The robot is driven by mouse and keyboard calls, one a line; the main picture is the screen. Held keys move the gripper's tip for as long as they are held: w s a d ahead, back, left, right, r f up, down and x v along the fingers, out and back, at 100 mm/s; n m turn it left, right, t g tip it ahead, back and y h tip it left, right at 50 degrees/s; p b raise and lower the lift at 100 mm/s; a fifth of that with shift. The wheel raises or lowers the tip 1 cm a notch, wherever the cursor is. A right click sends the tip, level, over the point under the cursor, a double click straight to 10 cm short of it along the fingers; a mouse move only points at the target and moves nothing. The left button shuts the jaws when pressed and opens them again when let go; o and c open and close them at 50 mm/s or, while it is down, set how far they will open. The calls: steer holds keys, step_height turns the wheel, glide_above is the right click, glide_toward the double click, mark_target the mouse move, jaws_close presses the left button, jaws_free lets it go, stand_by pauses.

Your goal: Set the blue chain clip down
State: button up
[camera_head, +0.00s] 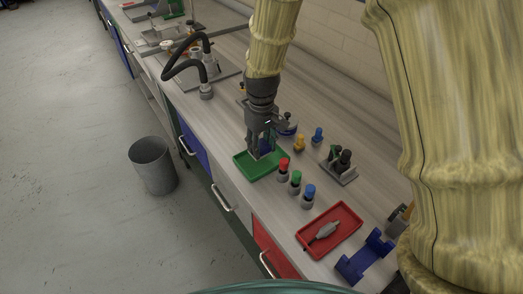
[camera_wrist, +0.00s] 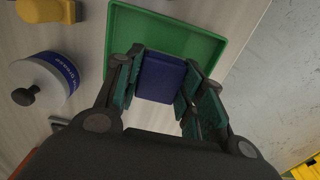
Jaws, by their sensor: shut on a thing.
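The blue chain clip (camera_wrist: 162,77) is a dark blue block between the two fingers of my gripper (camera_wrist: 158,88) in the wrist view. My gripper is shut on it. In the head view my gripper (camera_head: 263,150) points down over the green tray (camera_head: 245,172), and the clip is mostly hidden by the fingers. The green tray (camera_wrist: 122,30) lies right under the clip in the wrist view. I cannot tell whether the clip touches the tray floor.
Bottles with red (camera_head: 283,162), green (camera_head: 295,176) and blue (camera_head: 309,190) caps stand right of the tray. A red tray (camera_head: 347,215) and a blue cradle (camera_head: 365,254) lie nearer. A round labelled container (camera_wrist: 42,82) is beside my gripper. A bin (camera_head: 153,165) stands on the floor.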

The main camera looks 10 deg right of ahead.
mark_target(261, 153)
steer(key=shift+f+p, duration=0.55)
steer(key=shift+f, duration=1.15)
steer(key=shift+s+f, duration=0.1)
steer(key=o, duration=1.2)
steer(key=shift+c, duration=0.2)
steer(key=shift+r+b, duration=1.3)
steer(key=shift+r, duration=4.8)
